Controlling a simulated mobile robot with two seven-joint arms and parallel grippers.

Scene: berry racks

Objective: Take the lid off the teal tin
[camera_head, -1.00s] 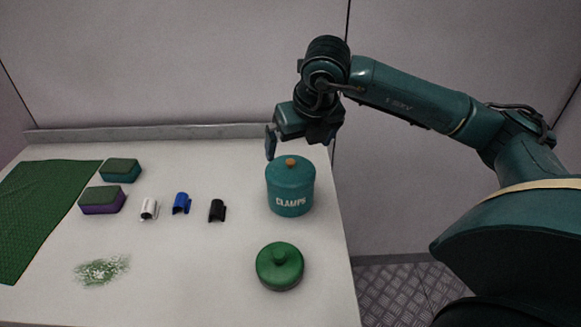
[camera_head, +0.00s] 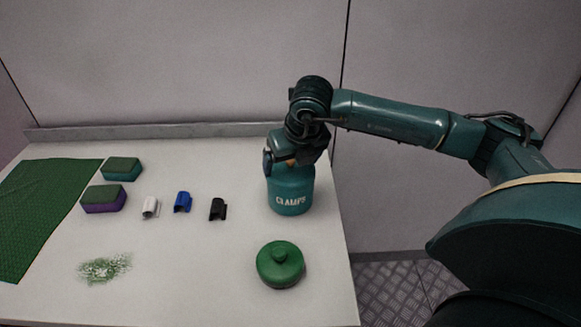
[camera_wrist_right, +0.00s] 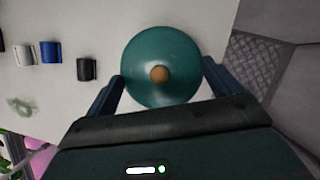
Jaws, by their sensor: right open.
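The teal tin (camera_head: 291,193), marked "CLAMPS", stands upright near the table's right edge. My right gripper (camera_head: 282,167) is at the top of the tin, pointing down. In the right wrist view the fingers of the right gripper (camera_wrist_right: 163,88) are spread, one on each side of the lid's near part, with the knob between them. I cannot tell whether they touch the lid. My left gripper is not in view.
A green lidded pot (camera_head: 280,266) stands in front of the tin. Black (camera_head: 218,209), blue (camera_head: 183,202) and white (camera_head: 150,207) clips lie to the left. Two sponges (camera_head: 104,199), a green cloth (camera_head: 40,210) and a pale green-white patch (camera_head: 105,268) are further left.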

